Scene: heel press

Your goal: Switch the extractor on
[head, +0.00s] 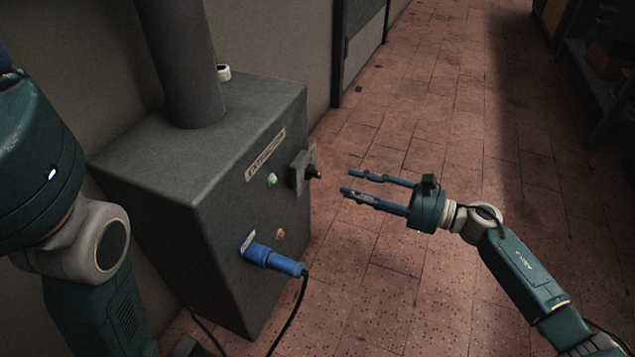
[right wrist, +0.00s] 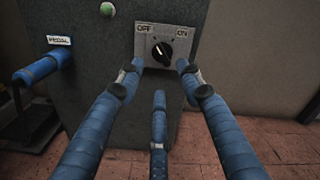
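The extractor (head: 165,190) is a dark grey box with a thick pipe on top and a label on its front. Its switch (head: 305,172) is a small grey plate with a black knob (head: 313,172). In the right wrist view the plate (right wrist: 182,30) reads OFF at left and ON at right. The knob (right wrist: 162,53) has a pale mark that seems to point up and left, toward OFF. My right gripper (head: 348,182) is open and empty, its fingers pointing at the knob, apart from it in the head view. My left gripper is out of view.
A green light (head: 272,180) and an amber light (head: 280,234) sit on the extractor's front. A blue plug (head: 272,259) with a black cable sticks out below the switch. Tiled floor (head: 430,110) is clear on the right; a shelf stands at the far right.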

